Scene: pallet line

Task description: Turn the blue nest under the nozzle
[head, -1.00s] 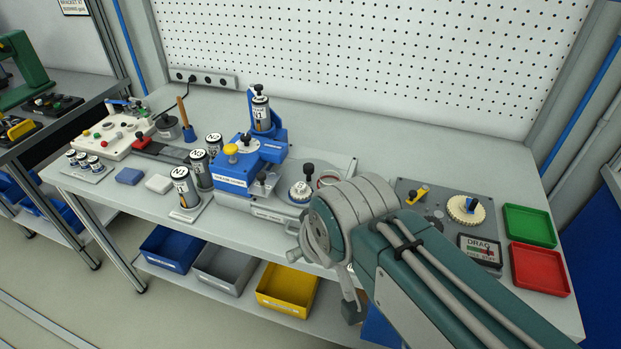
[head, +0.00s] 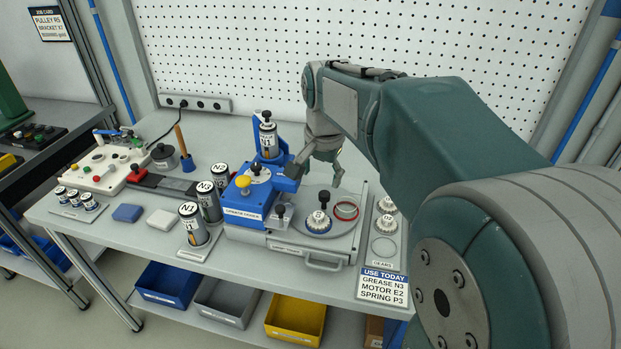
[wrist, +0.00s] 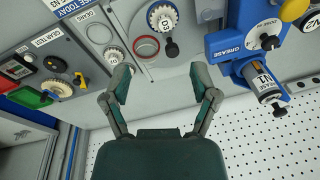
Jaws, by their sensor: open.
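The flat grey turntable plate (head: 334,236) lies right of the blue grease machine (head: 241,204). A gear in a blue-rimmed nest (head: 318,224) sits on it, outside the machine's head, with a black knob (head: 325,197) standing beside or on it; I cannot tell which. An empty red ring nest (head: 346,210) lies right of it. The wrist view also shows the gear (wrist: 162,16), the knob (wrist: 172,48) and the red ring (wrist: 145,46). My gripper (head: 320,178) is open and empty, above the plate's rear; its fingers (wrist: 160,84) touch nothing. The nozzle tip is hidden.
A canister (head: 268,138) marked N1 in the wrist view stands on the machine. Canisters N1 (head: 191,225), N3 (head: 207,203) and N2 (head: 220,178) stand left of it. A gear tray (head: 384,262) and a "USE TODAY" card (head: 383,287) lie right.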

